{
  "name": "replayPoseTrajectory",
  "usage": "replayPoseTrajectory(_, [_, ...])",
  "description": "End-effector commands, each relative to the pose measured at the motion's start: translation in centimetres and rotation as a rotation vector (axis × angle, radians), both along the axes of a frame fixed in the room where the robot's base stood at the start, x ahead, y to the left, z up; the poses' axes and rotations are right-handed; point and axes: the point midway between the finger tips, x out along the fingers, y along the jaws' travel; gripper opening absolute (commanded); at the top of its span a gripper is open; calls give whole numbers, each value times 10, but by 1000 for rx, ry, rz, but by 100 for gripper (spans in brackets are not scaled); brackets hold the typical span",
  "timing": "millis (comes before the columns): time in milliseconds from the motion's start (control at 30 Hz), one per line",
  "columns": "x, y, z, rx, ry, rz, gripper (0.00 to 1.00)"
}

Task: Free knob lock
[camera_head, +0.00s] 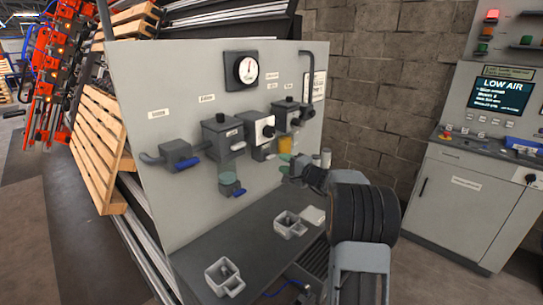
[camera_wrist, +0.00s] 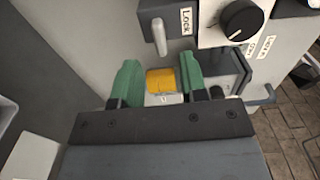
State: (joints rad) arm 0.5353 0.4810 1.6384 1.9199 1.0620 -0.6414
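In the wrist view, a grey box (camera_wrist: 182,6) has a white label reading "Lock". A short light-grey pin (camera_wrist: 159,37) sticks out from this box. A round black knob (camera_wrist: 241,20) is on a white plate to its right; a black knob on a white plate also shows on the panel in the head view (camera_head: 268,131). My gripper (camera_wrist: 158,78) is open, its two green fingers apart. The pin lies beyond the fingertips, apart from them. In the head view my gripper (camera_head: 286,161) is near the panel's right side, partly hidden.
The grey panel (camera_head: 160,85) carries a gauge (camera_head: 246,70), several grey units and blue levers. A dark shelf (camera_head: 255,250) below holds grey open-topped blocks (camera_head: 224,277). A control cabinet (camera_head: 460,200) reading "LOW AIR" stands right. A pallet stack (camera_head: 98,140) is left.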

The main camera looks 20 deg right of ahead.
Motion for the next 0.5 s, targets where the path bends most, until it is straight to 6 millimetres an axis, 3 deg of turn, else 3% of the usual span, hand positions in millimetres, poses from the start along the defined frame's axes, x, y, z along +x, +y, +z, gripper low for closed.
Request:
replayPoseTrajectory(200, [34, 17, 2, 0, 1, 3, 40])
replayPoseTrajectory(500, [57, 27, 1, 0, 1, 1, 40])
